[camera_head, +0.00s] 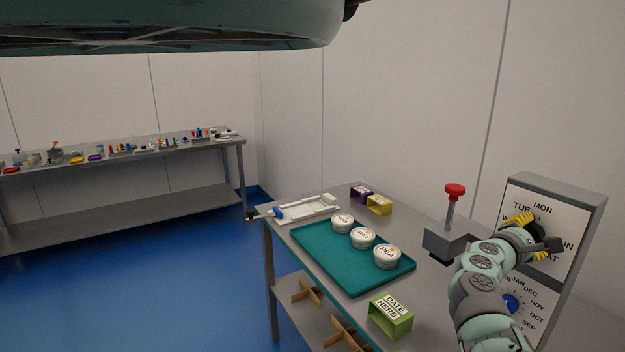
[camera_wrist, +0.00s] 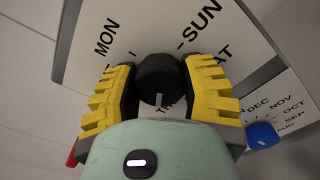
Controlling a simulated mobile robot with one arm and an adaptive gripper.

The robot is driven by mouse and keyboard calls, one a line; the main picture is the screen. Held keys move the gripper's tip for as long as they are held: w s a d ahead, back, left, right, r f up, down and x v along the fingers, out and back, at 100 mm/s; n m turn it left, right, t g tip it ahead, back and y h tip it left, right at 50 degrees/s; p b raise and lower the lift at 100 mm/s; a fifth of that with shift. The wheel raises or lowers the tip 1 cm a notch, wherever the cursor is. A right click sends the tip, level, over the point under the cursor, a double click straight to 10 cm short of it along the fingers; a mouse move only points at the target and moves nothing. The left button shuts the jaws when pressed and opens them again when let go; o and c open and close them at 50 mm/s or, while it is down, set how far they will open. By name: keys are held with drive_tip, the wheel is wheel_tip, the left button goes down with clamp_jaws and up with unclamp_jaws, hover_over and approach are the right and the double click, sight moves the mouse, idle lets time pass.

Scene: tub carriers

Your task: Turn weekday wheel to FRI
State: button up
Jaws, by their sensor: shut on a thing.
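The weekday wheel is a black knob (camera_wrist: 160,72) on a white dial panel (camera_head: 573,212) with day names around it. In the wrist view, MON is at upper left, SUN at upper right, and SAT is partly covered on the right. A white mark on the knob points down, close to the partly hidden letters TH. FRI cannot be read. My gripper (camera_wrist: 158,82) has its yellow fingers shut on the knob, one on each side. In the head view my gripper (camera_head: 525,233) covers much of the lower dial.
A month dial with a blue knob (camera_head: 511,303) is below, also seen in the wrist view (camera_wrist: 262,135). A red-topped lever (camera_head: 454,190) stands left of the panel. A teal tray (camera_head: 325,264) holds three round tubs.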

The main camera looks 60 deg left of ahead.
drive_tip(key=n+p, duration=0.3)
drive_tip(key=n, duration=0.3)
drive_tip(key=shift+a, duration=0.1)
drive_tip(key=n+p, duration=0.2)
drive_tip(key=n, duration=0.3)
drive_tip(key=shift+f+n, duration=0.1)
drive_tip(key=shift+n, duration=0.3)
drive_tip(key=o, duration=1.2)
